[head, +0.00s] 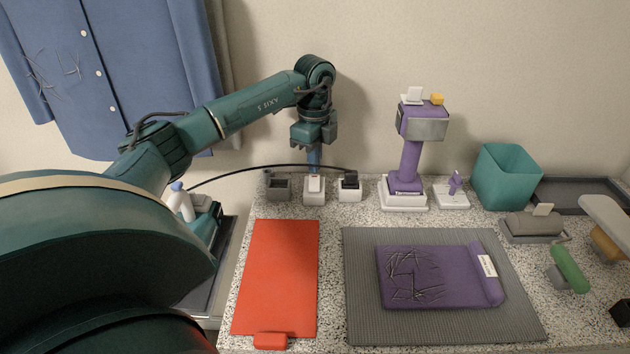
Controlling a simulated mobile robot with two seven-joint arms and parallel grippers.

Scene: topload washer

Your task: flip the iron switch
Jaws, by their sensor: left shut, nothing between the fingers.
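A small white switch box (314,195) with a reddish mark on its top stands at the back of the speckled counter, near the wall. It sits in a row between a grey box and a white box with a black plug. My left gripper (314,168) points down right above the switch box, its narrow bluish fingers shut and empty. The fingertips are at or just over the top of the box; I cannot tell whether they touch it. The switch's position is too small to read. My right gripper is not in view.
A grey box (278,188) and a plug box (349,189) with a black cable flank the switch box closely. A purple stand (411,160) is to the right. A red board (277,280) and a grey mat (365,300) with folded purple cloth (465,275) lie in front.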

